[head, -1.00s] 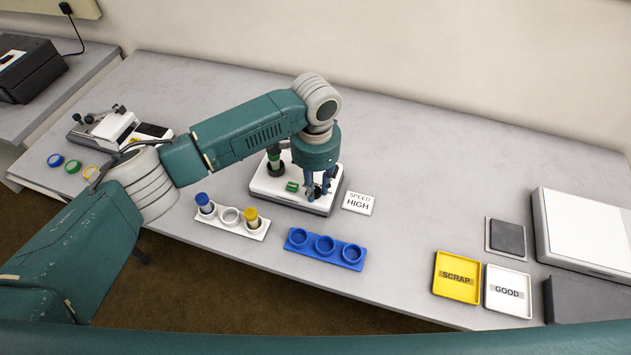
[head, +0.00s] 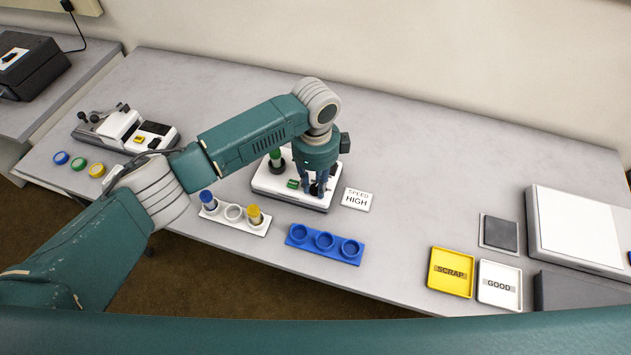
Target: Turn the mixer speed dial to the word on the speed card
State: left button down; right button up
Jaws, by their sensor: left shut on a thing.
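The mixer (head: 297,201) is a white box with a dark base near the middle of the table. A green-capped vial (head: 276,158) stands on its back left, and a small green patch (head: 293,184) shows on its top. My left gripper (head: 318,190) points down at the right part of the mixer's top, its fingers shut on the dark speed dial (head: 315,189). The fingers hide most of the dial, so its setting cannot be read. The speed card (head: 356,199) lies flat just right of the mixer and reads "SPEED HIGH". My right gripper is not in view.
In front of the mixer are a white rack (head: 254,227) with blue- and yellow-capped vials and a blue rack (head: 325,245) with empty rings. The yellow SCRAP tray (head: 452,286) and white GOOD tray (head: 499,299) lie at the right. The table behind the mixer is clear.

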aim_at(315, 187)
pick_arm(q)
jog(key=m, duration=0.4)
jog(key=shift+w+r+m, duration=0.1)
jog(key=shift+m, duration=2.7)
jog(key=c, duration=1.6)
grip_release()
jog(key=shift+c, duration=0.2)
jog(key=shift+o, duration=0.6)
notch_tip(315, 187, up, 12)
